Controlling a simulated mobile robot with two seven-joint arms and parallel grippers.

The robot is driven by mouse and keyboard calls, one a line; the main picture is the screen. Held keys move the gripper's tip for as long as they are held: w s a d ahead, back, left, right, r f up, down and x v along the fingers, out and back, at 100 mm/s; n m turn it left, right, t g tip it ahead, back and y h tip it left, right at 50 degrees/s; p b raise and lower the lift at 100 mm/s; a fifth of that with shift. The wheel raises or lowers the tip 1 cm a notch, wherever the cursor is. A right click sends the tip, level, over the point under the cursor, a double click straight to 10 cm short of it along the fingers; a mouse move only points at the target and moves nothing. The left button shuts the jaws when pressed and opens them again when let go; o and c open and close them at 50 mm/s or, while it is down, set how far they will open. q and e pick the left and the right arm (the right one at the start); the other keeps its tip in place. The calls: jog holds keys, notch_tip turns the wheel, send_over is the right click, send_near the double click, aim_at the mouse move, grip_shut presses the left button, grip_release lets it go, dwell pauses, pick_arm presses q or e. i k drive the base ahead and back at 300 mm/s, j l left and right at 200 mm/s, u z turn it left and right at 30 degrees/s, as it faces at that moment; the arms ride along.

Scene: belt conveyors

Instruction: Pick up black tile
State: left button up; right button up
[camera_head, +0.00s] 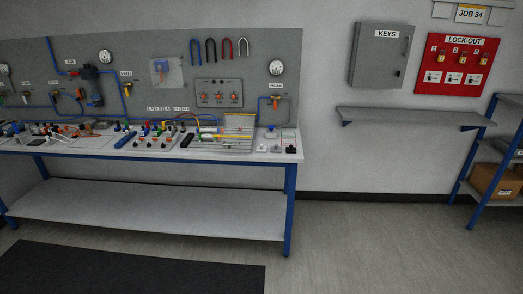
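No clear black tile can be made out at this distance. A small dark piece (270,134) lies near the right end of the workbench (292,157), but its shape is too small to tell. A longer black object (187,140) lies on the bench to the left of the ribbed grey tray (238,124). Small pale tiles (262,148) lie at the front right of the bench top. Neither of my grippers shows in the head view.
Many small fittings crowd the bench's left and middle. A grey pegboard (140,75) stands behind. The lower shelf (150,208) is empty. A dark mat (130,270) lies in front. A wall shelf (410,117) and blue rack (480,170) stand right. Floor between is clear.

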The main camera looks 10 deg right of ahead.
aim_at(290, 149)
jog(key=i+l+u, duration=0.15)
jog(key=u, duration=0.25)
jog(key=i+l+u, duration=0.1)
jog(key=l+u, duration=0.25)
jog(key=i+l+u, duration=0.1)
jog(key=u, duration=0.3)
jog(key=i+l+u, duration=0.1)
jog(key=l+u, duration=0.15)
jog(key=l, duration=0.25)
jog(key=l+u, duration=0.2)
jog(key=l, duration=0.35)
jog(key=l+u, duration=0.3)
jog(key=l, duration=1.85)
